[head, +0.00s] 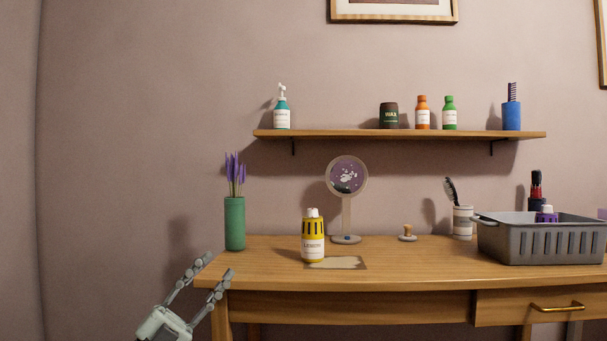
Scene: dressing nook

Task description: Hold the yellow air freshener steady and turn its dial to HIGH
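The yellow air freshener (312,243) stands upright on the wooden table, with a white label reading LEMON and a white top. Its dial setting is too small to read. My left gripper (219,264) is at the lower left, in front of the table's left front corner. Its two fingers are spread apart with nothing between them. It is to the left of the air freshener and apart from it. My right gripper does not show.
The table (270,274) holds a green vase (235,224) with purple flowers, a round mirror (347,175), a beige mat (337,263), a small stamp (407,233), a brush cup (463,224) and a grey basket (540,242). A wall shelf (400,134) with bottles hangs above.

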